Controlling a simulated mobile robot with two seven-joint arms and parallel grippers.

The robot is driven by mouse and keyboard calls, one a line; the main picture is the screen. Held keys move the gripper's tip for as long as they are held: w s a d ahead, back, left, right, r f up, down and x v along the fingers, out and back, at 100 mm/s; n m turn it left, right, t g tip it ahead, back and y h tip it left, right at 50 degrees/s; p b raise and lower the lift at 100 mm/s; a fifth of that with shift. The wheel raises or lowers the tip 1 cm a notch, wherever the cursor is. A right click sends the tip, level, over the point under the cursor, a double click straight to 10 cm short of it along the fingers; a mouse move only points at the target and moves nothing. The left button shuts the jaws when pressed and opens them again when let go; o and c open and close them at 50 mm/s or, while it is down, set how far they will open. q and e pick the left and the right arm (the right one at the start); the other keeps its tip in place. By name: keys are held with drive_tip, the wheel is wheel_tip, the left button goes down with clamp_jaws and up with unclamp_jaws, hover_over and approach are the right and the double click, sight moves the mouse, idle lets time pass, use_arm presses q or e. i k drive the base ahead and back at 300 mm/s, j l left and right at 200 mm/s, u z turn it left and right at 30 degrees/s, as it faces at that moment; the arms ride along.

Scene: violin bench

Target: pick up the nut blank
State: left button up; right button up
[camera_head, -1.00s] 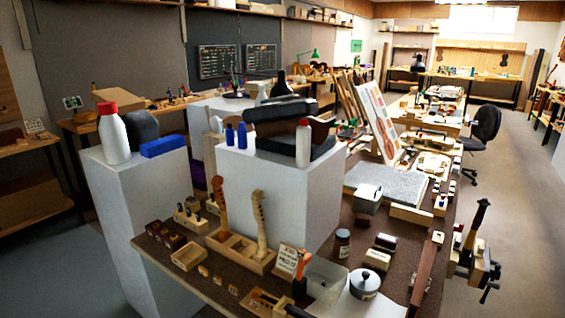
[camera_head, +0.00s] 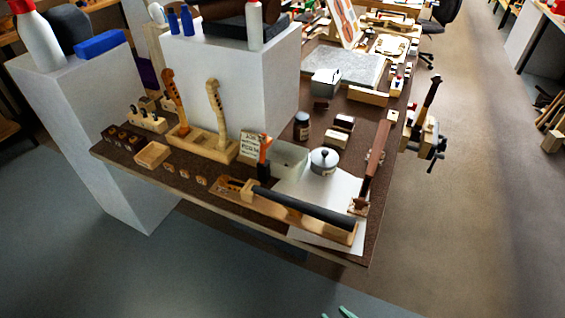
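I cannot single out the nut blank with certainty. Three small tan blocks (camera_head: 185,174) lie in a row near the bench's front edge, right of a small open wooden tray (camera_head: 152,155); their details are too small to tell. Small pale green tips (camera_head: 346,311) show at the bottom edge, over the floor in front of the bench. They look like part of my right gripper, but most of it is cut off and its opening is unclear. My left gripper is not in view.
A long fingerboard (camera_head: 305,210) on a wooden base lies along the front edge. Behind it stand a lidded pot (camera_head: 323,161), a translucent bin (camera_head: 289,158) and a neck rack (camera_head: 215,146). A white pedestal (camera_head: 110,150) stands left. Floor in front is clear.

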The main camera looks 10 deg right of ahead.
sight(200, 180)
drive_tip(key=j, duration=0.7)
drive_tip(key=j+z, duration=0.15)
drive_tip(key=j, duration=0.5)
drive_tip(key=k, duration=0.05)
